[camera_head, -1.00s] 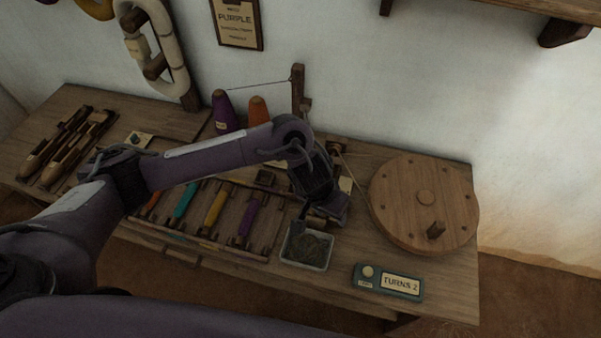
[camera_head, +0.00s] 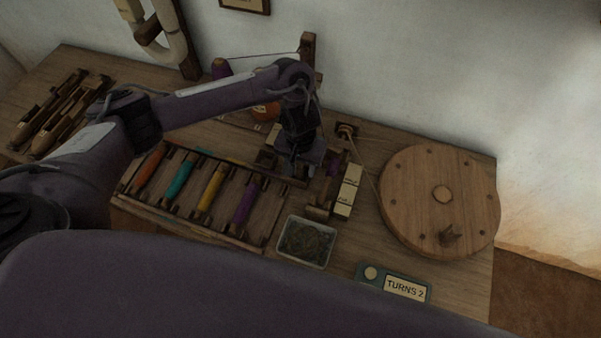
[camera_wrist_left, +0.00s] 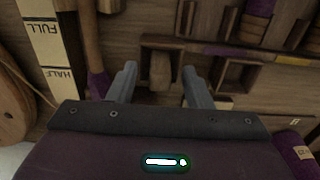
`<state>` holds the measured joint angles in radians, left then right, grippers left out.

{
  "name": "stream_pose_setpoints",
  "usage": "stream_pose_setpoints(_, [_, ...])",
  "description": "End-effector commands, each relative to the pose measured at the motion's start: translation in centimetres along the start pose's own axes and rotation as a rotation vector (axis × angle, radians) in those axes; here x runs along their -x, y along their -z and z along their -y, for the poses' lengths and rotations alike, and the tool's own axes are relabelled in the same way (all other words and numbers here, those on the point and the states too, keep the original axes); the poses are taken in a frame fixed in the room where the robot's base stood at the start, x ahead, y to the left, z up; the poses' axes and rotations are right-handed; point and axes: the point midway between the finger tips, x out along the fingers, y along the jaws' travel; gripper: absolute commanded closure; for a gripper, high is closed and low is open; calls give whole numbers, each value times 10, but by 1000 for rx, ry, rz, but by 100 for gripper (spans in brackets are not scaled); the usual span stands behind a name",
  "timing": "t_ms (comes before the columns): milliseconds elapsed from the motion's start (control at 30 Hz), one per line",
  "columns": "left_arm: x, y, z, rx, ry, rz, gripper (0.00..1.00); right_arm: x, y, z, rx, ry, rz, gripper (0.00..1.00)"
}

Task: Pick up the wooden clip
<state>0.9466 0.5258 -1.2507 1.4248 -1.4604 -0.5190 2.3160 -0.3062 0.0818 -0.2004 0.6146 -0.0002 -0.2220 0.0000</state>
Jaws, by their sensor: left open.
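In the left wrist view, a small brown wooden block (camera_wrist_left: 160,71), which looks like the wooden clip, sits in a dark wooden holder (camera_wrist_left: 185,45). My left gripper (camera_wrist_left: 161,82) is open, with one finger on each side of the block in the picture; I cannot tell whether they touch it. In the head view, my left gripper (camera_head: 297,170) points down over the bench between the bobbin rack and the gauge strip. The arm and gripper hide the clip there. My right gripper is not in view.
A rack with coloured bobbins (camera_head: 210,188) stands left of the gripper. A pale gauge strip (camera_head: 349,190) and a large wooden wheel (camera_head: 415,175) are to the right. A grey tray (camera_head: 286,252) and a turns counter (camera_head: 367,283) lie near the front edge.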

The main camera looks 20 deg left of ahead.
Motion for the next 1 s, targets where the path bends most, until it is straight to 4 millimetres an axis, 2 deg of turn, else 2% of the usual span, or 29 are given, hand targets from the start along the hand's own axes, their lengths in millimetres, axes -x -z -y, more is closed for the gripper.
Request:
stream_pose_setpoints(33, [-8, 0, 0, 1, -1, 1, 55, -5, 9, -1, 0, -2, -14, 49])
stream_pose_setpoints(100, [-9, 0, 0, 1, 0, 0, 55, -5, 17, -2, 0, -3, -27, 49])
stream_pose_setpoints(300, [-8, 0, 0, 0, 0, -1, 55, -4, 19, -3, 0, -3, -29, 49])
stream_pose_setpoints(667, [-8, 0, 0, 0, 0, -1, 100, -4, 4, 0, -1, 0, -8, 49])
stream_pose_setpoints(1000, [-3, 0, 0, -1, 0, -2, 100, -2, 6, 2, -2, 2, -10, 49])
